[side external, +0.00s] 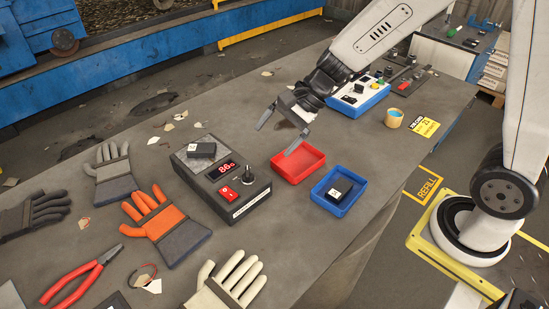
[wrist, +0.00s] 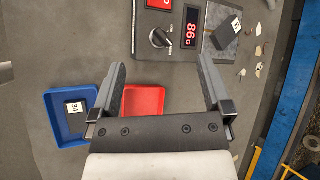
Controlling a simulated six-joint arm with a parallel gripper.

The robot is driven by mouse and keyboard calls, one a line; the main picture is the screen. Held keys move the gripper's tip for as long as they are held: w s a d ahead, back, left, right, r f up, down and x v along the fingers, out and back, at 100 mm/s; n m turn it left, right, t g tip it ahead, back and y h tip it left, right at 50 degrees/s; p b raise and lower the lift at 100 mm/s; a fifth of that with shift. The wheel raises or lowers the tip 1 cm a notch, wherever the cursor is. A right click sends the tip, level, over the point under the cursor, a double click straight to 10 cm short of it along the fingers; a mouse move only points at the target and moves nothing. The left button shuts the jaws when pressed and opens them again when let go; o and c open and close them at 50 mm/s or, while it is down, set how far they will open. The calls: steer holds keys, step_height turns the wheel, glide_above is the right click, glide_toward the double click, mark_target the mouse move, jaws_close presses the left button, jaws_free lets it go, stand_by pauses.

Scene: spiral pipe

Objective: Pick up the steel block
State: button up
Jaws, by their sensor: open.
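Two dark grey blocks with white labels are in view; I cannot tell by look which one is the steel block. One block (side external: 202,150) lies on the plate of the scale (side external: 230,205); it also shows at the upper right of the wrist view (wrist: 226,32). The other block (side external: 338,192) lies in the blue tray (side external: 318,190), at the left of the wrist view (wrist: 76,115). My gripper (side external: 277,140) is open and empty above the table near the red tray, apart from both blocks. In the wrist view its fingers (wrist: 161,64) are spread wide.
The red tray (side external: 276,161) is empty, between scale and blue tray. The scale has a knob (side external: 249,177) and a lit display (side external: 226,168). An orange glove (side external: 152,215), other gloves and red pliers (side external: 75,284) lie left.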

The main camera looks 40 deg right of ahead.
mark_target(210, 147)
steer(key=w+m+t+y, duration=0.2)
steer(key=w+m+t, duration=0.4)
steer(key=w+m, duration=0.7)
steer(key=shift+w+a+f, duration=0.25)
steer(key=shift+a+f, duration=0.05)
steer(key=shift+f, duration=1.25)
steer(key=shift+w+a+f, duration=0.25)
steer(key=shift+a+f, duration=0.1)
steer(key=shift+f, duration=1.2)
steer(key=shift+w+a+f, duration=0.25)
steer(key=shift+a+f, duration=0.05)
steer(key=shift+f, duration=1.25)
steer(key=shift+x, duration=2.6)
steer(key=shift+c, duration=0.2)
steer(key=shift+r, duration=0.15)
jaws_close()
